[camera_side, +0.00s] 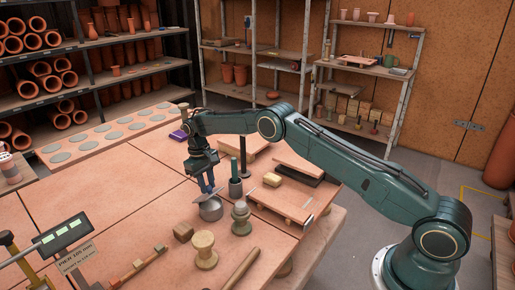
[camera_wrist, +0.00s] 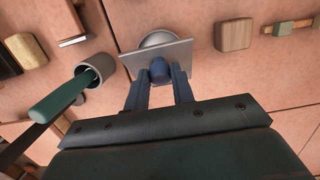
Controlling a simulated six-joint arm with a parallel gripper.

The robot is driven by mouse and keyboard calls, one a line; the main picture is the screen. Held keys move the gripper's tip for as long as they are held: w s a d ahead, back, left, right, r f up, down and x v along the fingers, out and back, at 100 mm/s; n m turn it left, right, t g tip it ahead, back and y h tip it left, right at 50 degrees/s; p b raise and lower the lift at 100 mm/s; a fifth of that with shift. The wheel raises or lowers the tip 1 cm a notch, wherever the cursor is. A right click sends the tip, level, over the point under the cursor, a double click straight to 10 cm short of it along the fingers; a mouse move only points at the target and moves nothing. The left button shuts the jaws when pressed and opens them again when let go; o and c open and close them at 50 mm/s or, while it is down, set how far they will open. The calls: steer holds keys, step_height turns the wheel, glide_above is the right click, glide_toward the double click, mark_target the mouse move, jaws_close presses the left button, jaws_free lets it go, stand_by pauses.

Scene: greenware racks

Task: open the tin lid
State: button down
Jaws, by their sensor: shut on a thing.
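The tin (camera_side: 211,212) is a round grey metal pot on the terracotta-coloured table. Its lid (camera_side: 203,196) is a flat grey plate, seen tilted at the top of the tin. In the wrist view, the lid (camera_wrist: 132,65) has a blue knob (camera_wrist: 160,71), and the tin's rounded grey part (camera_wrist: 160,39) shows beyond it. My gripper (camera_side: 207,188) points down over the tin. In the wrist view, my gripper's (camera_wrist: 160,76) two blue fingers are on either side of the knob, shut on it. I cannot tell whether the lid still touches the rim.
A grey cup (camera_side: 235,188) with a green-handled tool stands close behind the tin. A wooden board (camera_side: 284,200) lies to the right.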

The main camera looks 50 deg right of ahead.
steer(key=shift+w, duration=0.1)
steer(key=c, duration=1.2)
jaws_free()
steer(key=shift+o, duration=0.2)
steer(key=shift+r, duration=0.15)
step_height(320, 180, up, 12)
steer(key=w, duration=0.1)
steer(key=shift+w+f, duration=0.2)
steer(key=shift+w, duration=0.05)
